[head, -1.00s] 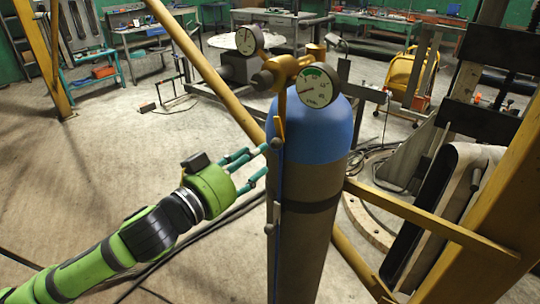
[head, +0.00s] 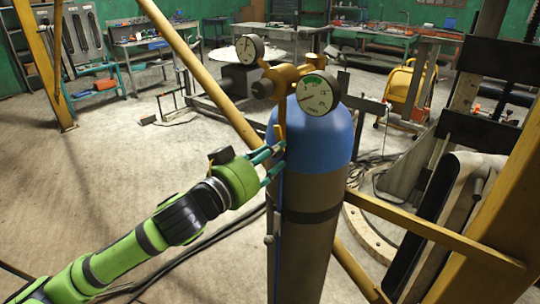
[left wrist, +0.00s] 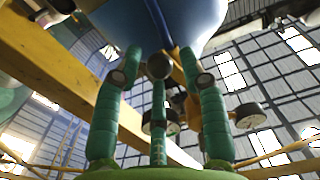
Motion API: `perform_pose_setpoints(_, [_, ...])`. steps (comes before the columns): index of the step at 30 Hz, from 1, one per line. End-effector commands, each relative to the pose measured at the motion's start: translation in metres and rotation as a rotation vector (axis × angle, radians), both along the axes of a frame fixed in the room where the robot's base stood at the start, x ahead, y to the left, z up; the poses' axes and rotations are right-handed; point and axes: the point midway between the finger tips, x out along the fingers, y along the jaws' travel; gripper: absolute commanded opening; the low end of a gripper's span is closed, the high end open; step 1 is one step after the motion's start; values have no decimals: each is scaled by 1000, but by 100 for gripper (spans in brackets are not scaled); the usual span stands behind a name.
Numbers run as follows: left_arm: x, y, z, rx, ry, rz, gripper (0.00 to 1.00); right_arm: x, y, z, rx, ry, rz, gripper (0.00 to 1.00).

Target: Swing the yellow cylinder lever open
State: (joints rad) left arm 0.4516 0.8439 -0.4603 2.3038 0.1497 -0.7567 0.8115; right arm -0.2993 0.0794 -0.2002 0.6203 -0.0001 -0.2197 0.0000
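The gas cylinder (head: 310,175) stands upright, with a blue top and grey body. A brass valve (head: 290,78) with two round gauges sits on it. The narrow yellow lever (head: 281,118) hangs down from the valve along the cylinder's left side. My left gripper (head: 279,160) has its fingers spread at the cylinder's left side, by the lower end of the lever. I cannot tell whether they touch it. In the left wrist view, the spread fingers (left wrist: 160,65) point up at the cylinder's blue top (left wrist: 190,22). My right gripper is not in view.
Yellow bars pass close to the cylinder: a slanted one (head: 200,75) behind it and a lower one (head: 430,228) at right. A yellow column (head: 500,215) stands at far right. Workbenches line the back. The floor (head: 110,170) at left is mostly open, with cables near the cylinder.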

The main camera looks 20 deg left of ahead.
Motion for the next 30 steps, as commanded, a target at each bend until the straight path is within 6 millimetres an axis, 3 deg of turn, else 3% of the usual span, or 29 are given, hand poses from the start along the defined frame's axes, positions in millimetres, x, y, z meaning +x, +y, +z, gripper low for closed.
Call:
perform_pose_setpoints(1, [0, 0, 0, 0, 0, 0, 12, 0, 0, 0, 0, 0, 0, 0])
perform_pose_setpoints(2, [0, 0, 0, 0, 0, 0, 0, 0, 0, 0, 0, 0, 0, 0])
perform_pose_setpoints(9, [0, 1, 1, 18, -7, 1, 0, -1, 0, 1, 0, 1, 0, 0])
perform_pose_setpoints(18, [4, 11, 0, 244, -91, 2, 0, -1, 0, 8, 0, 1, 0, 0])
perform_pose_setpoints(27, [4, 12, 0, 256, -97, 2, 0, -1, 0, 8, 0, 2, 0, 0])
perform_pose_setpoints(28, [4, 12, 0, 256, -97, 2, 36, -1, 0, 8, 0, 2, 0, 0])
perform_pose_setpoints(29, [4, 12, 0, 255, -97, 2, 48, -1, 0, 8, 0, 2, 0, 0])
perform_pose_setpoints(30, [4, 12, 0, 255, -97, 2, 48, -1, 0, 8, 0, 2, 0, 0])
